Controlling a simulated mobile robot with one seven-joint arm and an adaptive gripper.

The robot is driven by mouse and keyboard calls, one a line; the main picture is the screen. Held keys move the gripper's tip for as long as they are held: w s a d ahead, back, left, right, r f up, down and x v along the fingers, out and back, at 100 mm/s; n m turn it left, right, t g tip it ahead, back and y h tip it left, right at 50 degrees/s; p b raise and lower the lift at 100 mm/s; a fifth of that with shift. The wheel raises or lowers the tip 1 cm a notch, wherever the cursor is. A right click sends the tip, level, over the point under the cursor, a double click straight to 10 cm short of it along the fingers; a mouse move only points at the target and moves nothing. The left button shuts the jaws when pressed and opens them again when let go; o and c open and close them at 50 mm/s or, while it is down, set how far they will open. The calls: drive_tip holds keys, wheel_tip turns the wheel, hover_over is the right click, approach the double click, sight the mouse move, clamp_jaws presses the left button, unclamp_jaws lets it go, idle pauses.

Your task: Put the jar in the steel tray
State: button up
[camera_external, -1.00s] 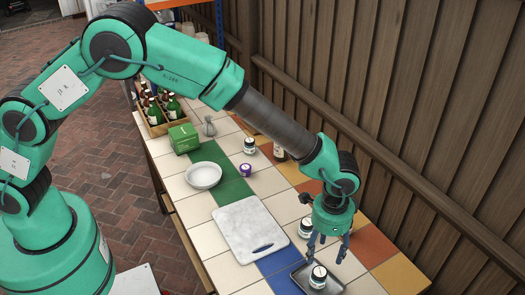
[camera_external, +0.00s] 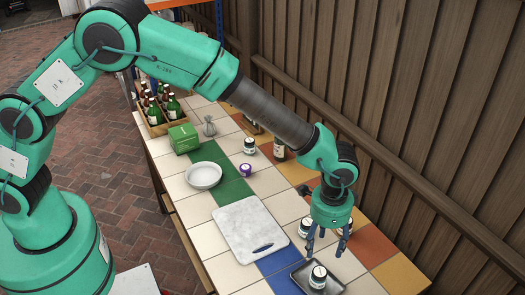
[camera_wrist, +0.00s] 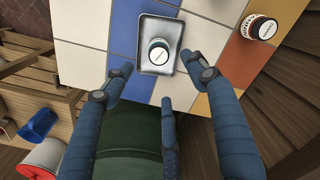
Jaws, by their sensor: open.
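A jar (camera_external: 318,276) with a white lid and dark body stands in the steel tray (camera_external: 335,287) at the near end of the table. In the wrist view the jar (camera_wrist: 159,52) is inside the rim of the tray (camera_wrist: 143,68), towards its lower half. My gripper (camera_external: 328,247) is above the jar and apart from it, with its fingers spread and empty. In the wrist view the open fingers (camera_wrist: 160,90) reach up from below, with the jar beyond their tips.
More jars stand on the tiles, one left of my gripper (camera_external: 306,227) and one further back (camera_external: 249,145). A wooden wall borders the right.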

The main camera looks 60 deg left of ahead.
drive_tip(key=s+a+r+n+t, duration=0.1)
drive_tip(key=s+a+r, duration=0.3)
drive_tip(key=a+r, duration=0.45)
drive_tip(key=s+a+r+n+t, duration=0.1)
drive_tip(key=s+a+r, duration=0.3)
drive_tip(key=a+r, duration=0.5)
drive_tip(key=s+a+r+n+t, duration=0.1)
drive_tip(key=s+a+r, duration=0.3)
drive_tip(key=a+r, duration=0.5)
drive_tip(key=s+a+r+n+t, duration=0.1)
drive_tip(key=s+a+r, duration=0.1)
drive_tip(key=s+a, duration=0.3)
drive_tip(key=s+a+r+n, duration=0.1)
drive_tip(key=s+a, duration=0.4)
drive_tip(key=s, duration=0.8)
drive_tip(key=s+a+r+n+t, duration=0.1)
drive_tip(key=s+a+r, duration=0.2)
drive_tip(key=s, duration=0.6)
drive_tip(key=shift+a+r+t, duration=0.2)
drive_tip(key=shift+a+t, duration=0.1)
drive_tip(key=shift+a, duration=0.6)
